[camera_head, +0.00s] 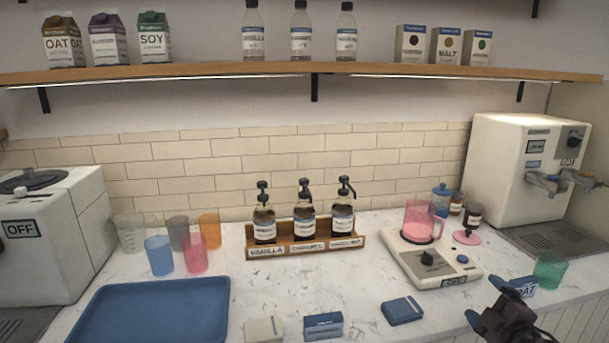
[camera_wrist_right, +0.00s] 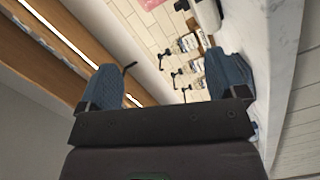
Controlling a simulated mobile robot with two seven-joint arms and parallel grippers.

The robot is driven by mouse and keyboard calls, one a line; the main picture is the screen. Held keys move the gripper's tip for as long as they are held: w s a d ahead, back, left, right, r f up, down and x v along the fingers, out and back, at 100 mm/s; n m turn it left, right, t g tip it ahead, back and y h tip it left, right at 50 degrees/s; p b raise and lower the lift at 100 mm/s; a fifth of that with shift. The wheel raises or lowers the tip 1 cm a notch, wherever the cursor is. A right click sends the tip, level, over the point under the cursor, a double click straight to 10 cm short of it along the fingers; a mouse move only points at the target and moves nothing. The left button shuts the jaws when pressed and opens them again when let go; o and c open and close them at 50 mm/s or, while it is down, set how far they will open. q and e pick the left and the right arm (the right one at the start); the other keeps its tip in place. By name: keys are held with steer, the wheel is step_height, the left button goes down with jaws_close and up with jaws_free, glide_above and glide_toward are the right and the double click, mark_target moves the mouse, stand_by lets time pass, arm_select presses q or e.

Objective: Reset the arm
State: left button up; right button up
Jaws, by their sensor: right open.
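My right gripper (camera_head: 497,305) is at the lower right of the head view, at the front edge of the counter (camera_head: 375,290). In the right wrist view its two blue-padded fingers (camera_wrist_right: 170,85) are spread wide with nothing between them. The wrist view is tilted and looks past the fingers to the syrup bottles and the tiled wall. My left gripper is not in view.
A green cup (camera_head: 549,268) stands near the right gripper. A dispenser (camera_head: 525,165) is at the right. A blue tray (camera_head: 150,311), cups and small boxes occupy the left and front.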

steer(key=s+a+f+m+g, duration=0.3)
steer(key=s+a+f+m, duration=0.3)
steer(key=s+f, duration=0.5)
steer(key=s+a+f+m+g, duration=0.3)
steer(key=s+a+f+m, duration=0.3)
steer(key=s+a+f, duration=0.4)
steer(key=s+f, duration=0.1)
steer(key=s, duration=0.2)
steer(key=shift+s+y, duration=0.3)
steer(key=shift+y, duration=0.1)
